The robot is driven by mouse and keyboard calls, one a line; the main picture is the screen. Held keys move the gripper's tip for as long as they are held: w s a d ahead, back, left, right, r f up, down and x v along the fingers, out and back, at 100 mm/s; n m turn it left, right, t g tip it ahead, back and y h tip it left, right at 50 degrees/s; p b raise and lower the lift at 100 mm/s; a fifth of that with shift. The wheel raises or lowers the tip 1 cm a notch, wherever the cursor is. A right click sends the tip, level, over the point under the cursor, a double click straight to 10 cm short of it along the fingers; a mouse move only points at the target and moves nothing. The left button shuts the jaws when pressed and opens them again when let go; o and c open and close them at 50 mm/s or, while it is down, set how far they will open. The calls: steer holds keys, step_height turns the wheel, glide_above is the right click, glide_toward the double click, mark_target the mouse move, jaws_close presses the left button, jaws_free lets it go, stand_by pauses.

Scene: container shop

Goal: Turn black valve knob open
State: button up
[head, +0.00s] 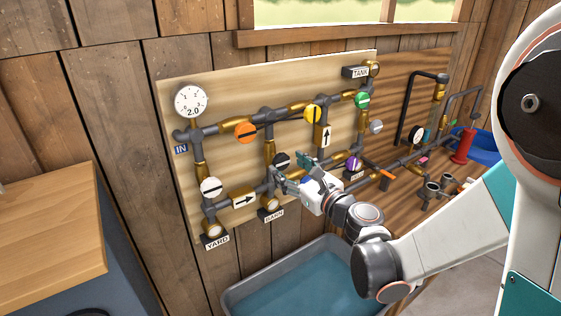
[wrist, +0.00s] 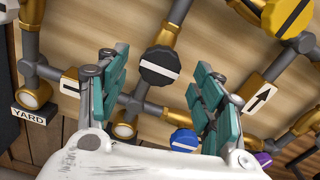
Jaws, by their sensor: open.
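The black valve knob (head: 282,160) sits on the lower middle of the pipe board, on a vertical grey and brass pipe. In the wrist view the black knob (wrist: 160,66) shows a white bar, slightly tilted down to the right. My gripper (head: 282,172) is in front of the board, just beside and below the knob in the head view. In the wrist view my gripper (wrist: 160,75) is open, with teal finger pads on both sides of the knob. The fingers look apart from it; the exact depth gap cannot be told.
Nearby are an orange knob (head: 245,132), a yellow knob (head: 313,113), a white knob (head: 210,187) and a purple knob (head: 354,162). A blue knob (wrist: 183,141) shows below the black one. A grey water tub (head: 295,280) stands below; a wooden-topped counter (head: 45,235) is at left.

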mark_target(283, 163)
steer(key=shift+x, duration=2.5)
steer(key=c, duration=1.1)
